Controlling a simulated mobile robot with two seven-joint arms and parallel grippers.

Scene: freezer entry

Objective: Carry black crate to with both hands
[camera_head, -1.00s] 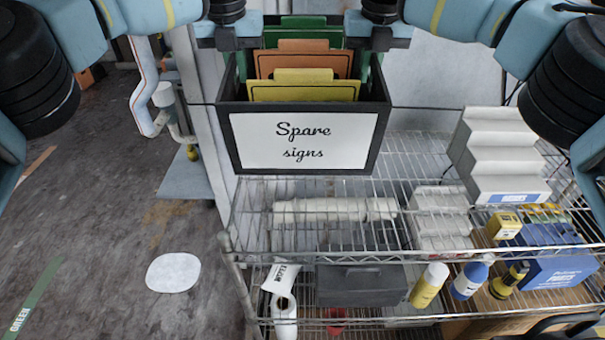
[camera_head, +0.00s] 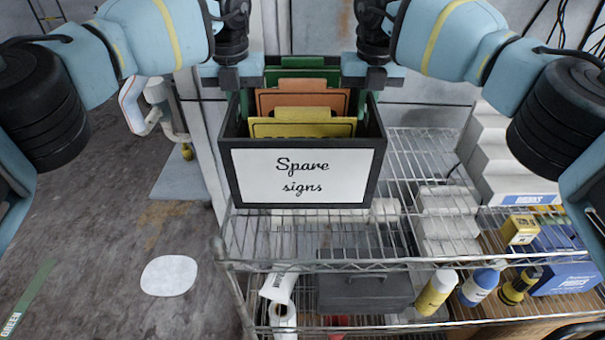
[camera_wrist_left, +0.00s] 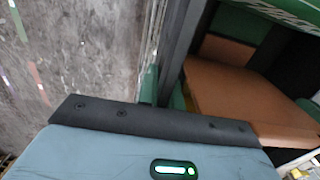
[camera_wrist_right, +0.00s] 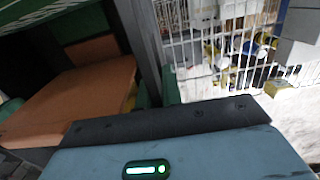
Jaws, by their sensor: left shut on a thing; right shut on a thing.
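The black crate (camera_head: 303,144) has a white front label reading "Spare signs" and holds upright green, orange and yellow signs. It is upright in the head view, in front of the wire shelf's left part. My left gripper (camera_head: 235,78) is shut on its left side wall, which also shows in the left wrist view (camera_wrist_left: 181,55). My right gripper (camera_head: 370,77) is shut on its right side wall, which also shows in the right wrist view (camera_wrist_right: 141,42). I cannot tell whether the crate's bottom touches the shelf; its underside is hidden.
The wire shelf (camera_head: 330,266) carries white stepped blocks (camera_head: 508,165), a grey box (camera_head: 365,293), bottles (camera_head: 436,292) and a blue box (camera_head: 566,275).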

